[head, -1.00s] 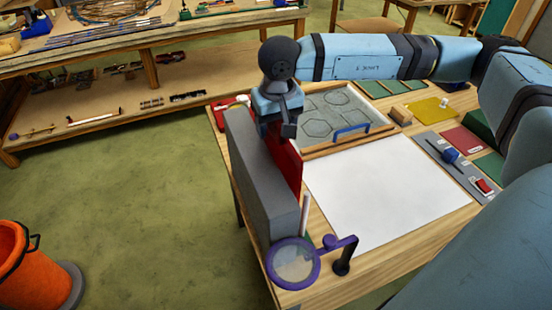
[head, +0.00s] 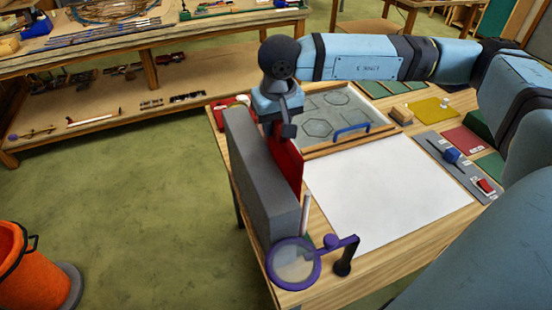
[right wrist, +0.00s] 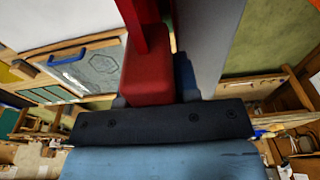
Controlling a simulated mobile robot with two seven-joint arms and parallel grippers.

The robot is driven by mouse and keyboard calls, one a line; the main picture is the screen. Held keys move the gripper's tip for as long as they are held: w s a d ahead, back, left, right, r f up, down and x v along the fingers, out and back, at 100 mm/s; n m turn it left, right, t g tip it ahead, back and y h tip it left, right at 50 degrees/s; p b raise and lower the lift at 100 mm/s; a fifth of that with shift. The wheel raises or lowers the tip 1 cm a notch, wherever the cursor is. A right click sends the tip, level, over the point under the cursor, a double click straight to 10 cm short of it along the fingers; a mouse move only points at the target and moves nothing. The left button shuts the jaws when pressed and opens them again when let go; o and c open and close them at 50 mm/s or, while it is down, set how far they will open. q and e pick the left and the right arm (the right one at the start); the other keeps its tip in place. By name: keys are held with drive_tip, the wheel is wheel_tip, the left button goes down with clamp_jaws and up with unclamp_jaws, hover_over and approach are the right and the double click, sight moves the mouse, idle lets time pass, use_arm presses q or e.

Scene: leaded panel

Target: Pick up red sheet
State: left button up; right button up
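The red sheet (head: 289,168) stands upright on the table against the long grey block. My right gripper (head: 282,127) is over its top edge, pointing down. In the right wrist view a red block-like part (right wrist: 148,78) lies between my right gripper's fingers (right wrist: 152,98), with a narrower red strip running up from it. The red part nearly fills the gap between the fingers. I cannot tell whether both fingers press on it. The sheet's top is hidden behind the gripper in the head view. My left gripper is not in view.
The grey block (head: 262,185) stands directly left of the sheet. A white board (head: 385,190) lies to the right, with a grey patterned panel (head: 335,112) and blue handle (head: 351,131) behind it. A purple-rimmed magnifier (head: 294,263) stands at the front. An orange bucket (head: 25,270) is on the floor.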

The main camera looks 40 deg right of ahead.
drive_tip(key=shift+c, duration=0.6)
drive_tip(key=shift+r, duration=0.1)
